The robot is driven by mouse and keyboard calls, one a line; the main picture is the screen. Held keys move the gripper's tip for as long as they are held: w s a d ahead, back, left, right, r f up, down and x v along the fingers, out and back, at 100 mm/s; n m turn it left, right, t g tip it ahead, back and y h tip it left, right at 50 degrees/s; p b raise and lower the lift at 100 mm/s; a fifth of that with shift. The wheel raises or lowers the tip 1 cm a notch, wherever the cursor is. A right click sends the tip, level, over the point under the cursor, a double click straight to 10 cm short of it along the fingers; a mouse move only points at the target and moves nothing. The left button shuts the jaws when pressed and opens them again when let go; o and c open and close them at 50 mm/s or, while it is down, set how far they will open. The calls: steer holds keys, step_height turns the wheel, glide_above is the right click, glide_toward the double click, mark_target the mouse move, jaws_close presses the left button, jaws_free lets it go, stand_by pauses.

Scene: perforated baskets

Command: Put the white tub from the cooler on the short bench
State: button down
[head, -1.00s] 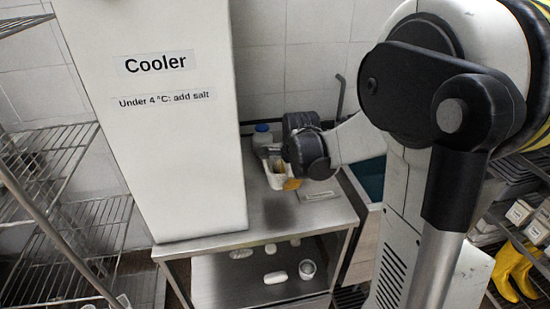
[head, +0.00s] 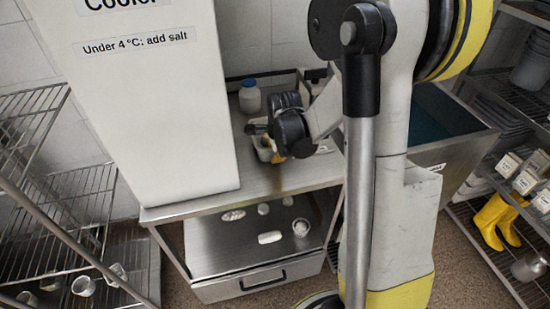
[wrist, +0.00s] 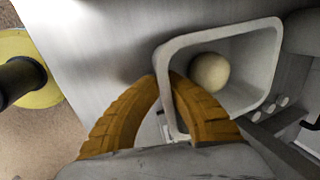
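A white tub (head: 262,153) is at my gripper (head: 266,145), over the steel table just right of the tall white cabinet labelled Cooler (head: 150,110). In the wrist view the open-topped tub (wrist: 227,38) holds a pale round ball (wrist: 210,72). The orange fingers of my gripper (wrist: 165,80) close on its near wall, one finger inside and one outside. A dark shadow lies on the table below the tub; the exact gap is hard to judge. I cannot tell which surface is the short bench.
The steel table (head: 190,207) has a lower shelf with several white items. A white jar with a blue lid (head: 250,98) stands behind the tub. A sink (head: 445,125) is at right. Wire racks (head: 85,215) stand at left, and shelves with yellow boots (head: 495,218) at far right.

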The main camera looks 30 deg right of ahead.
steer(key=shift+f, duration=0.15)
steer(key=c, duration=1.6)
jaws_free()
steer(key=shift+r, duration=0.2)
steer(key=d+p+v, duration=0.1)
steer(key=p+v, duration=0.3)
steer(key=v, duration=0.7)
steer(key=shift+s+a+r+n+t+y+p, duration=0.15)
steer(key=shift+s+a+r+n+t, duration=0.5)
steer(key=shift+s+a+r+n, duration=1.75)
steer(key=shift+s+a+r+n+t+y+p, duration=0.15)
steer(key=shift+s+a+r+n+t, duration=0.7)
steer(key=shift+s+a+n, duration=2.8)
steer(key=shift+s+a+r+n+t+y, duration=0.3)
steer(key=shift+s+a+r+n, duration=1.3)
steer(key=shift+n, duration=2.95)
